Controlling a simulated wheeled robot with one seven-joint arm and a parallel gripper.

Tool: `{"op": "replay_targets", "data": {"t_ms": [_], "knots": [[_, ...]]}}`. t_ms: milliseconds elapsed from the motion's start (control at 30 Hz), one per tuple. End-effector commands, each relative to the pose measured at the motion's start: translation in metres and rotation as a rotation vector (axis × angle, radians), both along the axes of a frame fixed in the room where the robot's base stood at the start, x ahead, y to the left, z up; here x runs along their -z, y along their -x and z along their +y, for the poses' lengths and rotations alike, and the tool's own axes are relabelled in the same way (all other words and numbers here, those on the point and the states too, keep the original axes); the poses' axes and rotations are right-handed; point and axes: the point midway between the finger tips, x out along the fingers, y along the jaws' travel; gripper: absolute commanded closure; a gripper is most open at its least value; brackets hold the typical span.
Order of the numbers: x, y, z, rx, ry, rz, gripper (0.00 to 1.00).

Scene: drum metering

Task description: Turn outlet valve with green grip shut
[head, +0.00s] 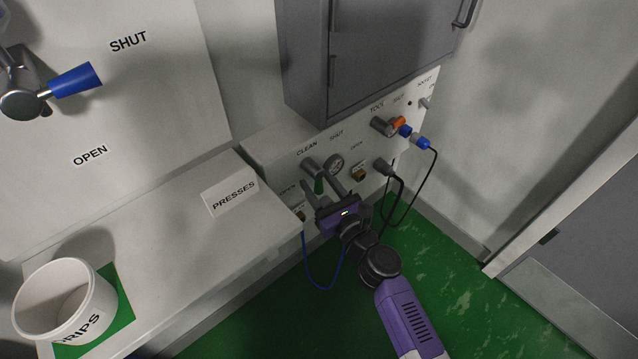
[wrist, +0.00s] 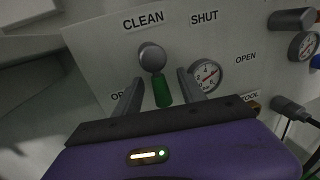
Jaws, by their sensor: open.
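The outlet valve has a round metal hub (wrist: 152,57) and a green grip (wrist: 162,91) that hangs down from it, leaning slightly right. The CLEAN label is above it, SHUT is to its upper right, and a partly hidden OPEN label is at lower left. The green grip (head: 318,186) also shows in the head view, low on the wall panel. My gripper (wrist: 160,78) is open, with one finger on each side of the green grip. A gap shows on both sides in the wrist view; I cannot tell whether the fingertips reach past it in depth.
A pressure gauge (wrist: 205,75) sits just right of the right finger. A black-cabled plug (head: 383,166) and an orange-gripped valve (head: 398,122) are further right. A grey cabinet (head: 375,50) overhangs the panel. The bench (head: 150,255) is at left, with a white bucket (head: 60,298).

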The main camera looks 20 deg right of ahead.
Motion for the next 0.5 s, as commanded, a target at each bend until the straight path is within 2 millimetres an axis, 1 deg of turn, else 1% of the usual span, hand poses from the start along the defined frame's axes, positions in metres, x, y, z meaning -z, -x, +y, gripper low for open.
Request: {"op": "replay_targets", "data": {"t_ms": [33,167,200,267,300,500], "knots": [[0.0000,0.0001,0.0000,0.000,0.000,0.000,0.52],[-0.0001,0.0002,0.0000,0.000,0.000,0.000,0.78],[-0.0001,0.0003,0.0000,0.000,0.000,0.000,0.86],[-0.0001,0.0003,0.0000,0.000,0.000,0.000,0.97],[-0.0001,0.0003,0.0000,0.000,0.001,0.000,1.00],[0.0005,0.0003,-0.0003,0.000,0.006,-0.003,1.00]]}}
